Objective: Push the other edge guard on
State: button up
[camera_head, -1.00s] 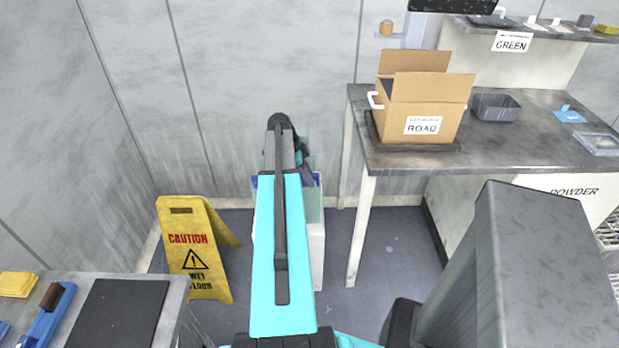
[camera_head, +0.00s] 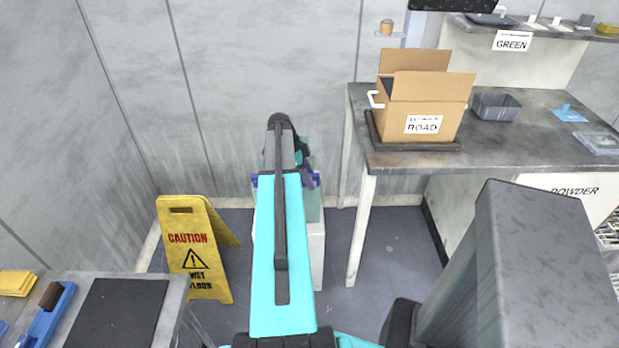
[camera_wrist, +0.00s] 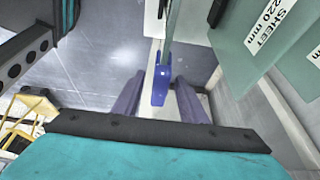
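A pale green glass sheet (camera_wrist: 174,35) stands upright, seen nearly edge-on in the wrist view. A blue edge guard (camera_wrist: 161,85) sits at the near end of this sheet's edge. My gripper (camera_wrist: 161,92) is open, with one dark finger on each side of the guard and a gap on both sides. In the head view the sheet (camera_head: 314,205) stands on a white stand beyond my arm. Blue shows on both sides of my arm there, at the left (camera_head: 255,181) and right (camera_head: 315,180). My arm hides the middle of the sheet and my fingertips.
More glass sheets, one with a "SHEET 220 mm" label (camera_wrist: 262,35), are close on the right in the wrist view. A yellow caution sign (camera_head: 190,250) stands on the floor at left. A workbench (camera_head: 400,163) with an open cardboard box (camera_head: 425,110) is at right.

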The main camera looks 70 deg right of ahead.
jog(key=shift+r, duration=0.1)
jog(key=b+v, duration=0.2)
jog(key=v, duration=1.1)
jog(key=shift+r, duration=0.3)
jog(key=shift+w, duration=0.15)
dwell(1.1)
